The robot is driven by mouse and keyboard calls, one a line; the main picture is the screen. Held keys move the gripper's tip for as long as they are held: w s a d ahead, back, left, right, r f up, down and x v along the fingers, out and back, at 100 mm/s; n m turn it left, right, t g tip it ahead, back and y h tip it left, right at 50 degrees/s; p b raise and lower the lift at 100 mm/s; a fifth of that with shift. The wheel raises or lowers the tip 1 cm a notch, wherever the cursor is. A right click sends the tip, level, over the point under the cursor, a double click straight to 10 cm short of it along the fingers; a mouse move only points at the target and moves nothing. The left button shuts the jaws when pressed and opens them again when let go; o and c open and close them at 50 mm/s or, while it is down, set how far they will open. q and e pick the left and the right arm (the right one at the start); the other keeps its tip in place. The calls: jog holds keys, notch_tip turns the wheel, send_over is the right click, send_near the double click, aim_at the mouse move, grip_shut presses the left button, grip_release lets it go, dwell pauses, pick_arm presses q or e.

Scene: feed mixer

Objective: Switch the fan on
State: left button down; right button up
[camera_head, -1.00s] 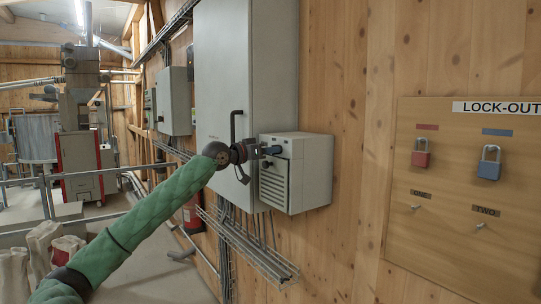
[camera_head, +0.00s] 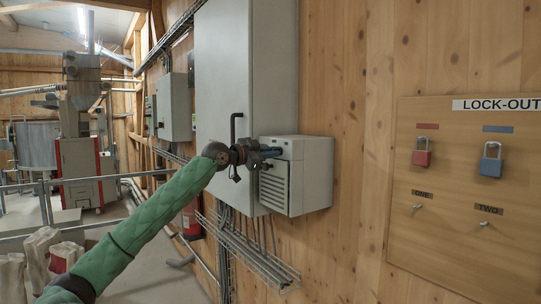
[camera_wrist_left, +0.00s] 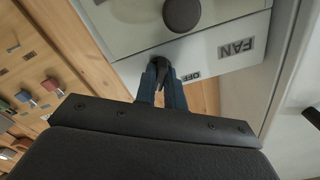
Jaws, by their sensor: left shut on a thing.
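The fan box (camera_head: 308,175) is a pale grey housing with a louvred front, on the wooden wall beside the tall cabinet. In the left wrist view its face carries a FAN label (camera_wrist_left: 236,48) and a small OFF label (camera_wrist_left: 191,77). A dark switch handle (camera_wrist_left: 160,54) sits beside the OFF label. My left gripper (camera_head: 270,153) is at the box's upper front; its blue fingers (camera_wrist_left: 163,82) are shut on the switch handle and partly hide it. Its exact setting cannot be told. A round black knob (camera_wrist_left: 182,14) is close by. My right gripper is not in view.
The tall grey cabinet (camera_head: 235,70) with a black handle stands left of the box. A wire cable tray (camera_head: 258,255) runs below. The lock-out board (camera_head: 465,190) with red and blue padlocks is to the right. Bare wooden wall lies between box and board.

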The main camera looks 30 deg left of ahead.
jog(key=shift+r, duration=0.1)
pick_arm(q)
jog(key=shift+m, duration=0.3)
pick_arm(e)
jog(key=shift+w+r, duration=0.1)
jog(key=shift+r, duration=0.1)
pick_arm(q)
jog(key=c, duration=1.5)
grip_release()
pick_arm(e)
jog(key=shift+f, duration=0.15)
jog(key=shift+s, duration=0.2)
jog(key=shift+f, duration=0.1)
